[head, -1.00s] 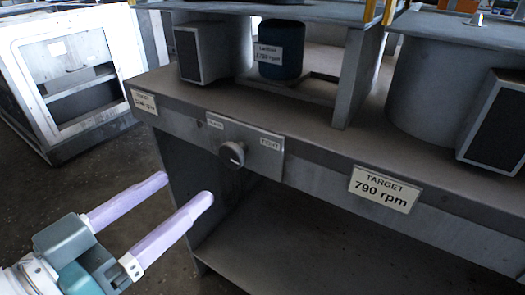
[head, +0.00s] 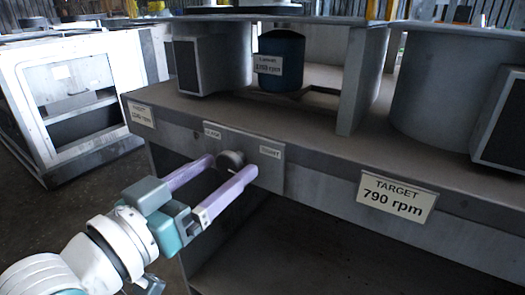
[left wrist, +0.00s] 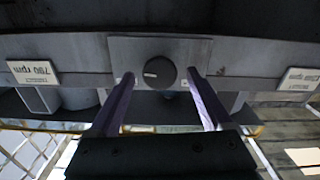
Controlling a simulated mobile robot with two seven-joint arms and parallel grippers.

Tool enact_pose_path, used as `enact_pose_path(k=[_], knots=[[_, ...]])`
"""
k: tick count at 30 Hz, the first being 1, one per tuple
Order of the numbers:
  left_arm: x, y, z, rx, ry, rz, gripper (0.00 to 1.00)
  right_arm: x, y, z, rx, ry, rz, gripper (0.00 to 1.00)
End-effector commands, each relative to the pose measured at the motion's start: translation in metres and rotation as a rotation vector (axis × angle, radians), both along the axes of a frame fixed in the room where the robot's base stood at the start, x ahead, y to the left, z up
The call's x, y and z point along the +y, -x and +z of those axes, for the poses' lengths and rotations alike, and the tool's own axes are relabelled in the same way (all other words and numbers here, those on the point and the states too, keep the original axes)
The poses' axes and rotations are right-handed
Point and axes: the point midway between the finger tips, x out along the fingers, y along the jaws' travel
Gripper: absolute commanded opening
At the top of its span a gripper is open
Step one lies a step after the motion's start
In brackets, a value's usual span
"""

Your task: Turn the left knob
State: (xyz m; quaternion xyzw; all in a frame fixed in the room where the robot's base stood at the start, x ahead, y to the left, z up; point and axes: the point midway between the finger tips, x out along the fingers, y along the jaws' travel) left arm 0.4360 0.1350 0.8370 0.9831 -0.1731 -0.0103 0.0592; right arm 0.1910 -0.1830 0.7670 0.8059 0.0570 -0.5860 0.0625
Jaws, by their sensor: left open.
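The left knob (head: 231,160) is a dark round knob on a grey plate (head: 270,183) at the bench front. In the left wrist view the knob (left wrist: 159,73) shows a short white mark on its face. My left gripper (head: 230,166) is open, with its two pale purple fingers reaching toward the plate. In the left wrist view its fingertips (left wrist: 160,75) stand one on each side of the knob, with a gap on both sides. I cannot tell whether the fingertips touch the plate. My right gripper is not in view.
The bench (head: 300,120) carries a grey box (head: 213,60), a blue cylinder (head: 281,70) with an rpm label, and a large grey drum (head: 433,95). A "TARGET 790 rpm" sign (head: 396,198) hangs on the front edge. A white cabinet (head: 70,95) stands at the left.

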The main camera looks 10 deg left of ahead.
Motion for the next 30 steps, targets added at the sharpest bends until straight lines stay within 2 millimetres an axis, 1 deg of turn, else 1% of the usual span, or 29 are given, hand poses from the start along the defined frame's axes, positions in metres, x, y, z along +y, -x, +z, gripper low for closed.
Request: enact_pose_path(k=[5, 27, 30], knots=[[0.0000, 0.0001, 0.0001, 0.000, 0.001, 0.000, 0.83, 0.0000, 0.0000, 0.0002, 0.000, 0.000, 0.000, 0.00], [0.0001, 0.0004, 0.0000, 0.000, 0.001, 0.000, 0.00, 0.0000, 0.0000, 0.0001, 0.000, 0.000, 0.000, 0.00], [0.0001, 0.0004, 0.0001, 0.000, 0.000, 0.000, 0.00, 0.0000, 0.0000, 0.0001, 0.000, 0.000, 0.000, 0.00]])
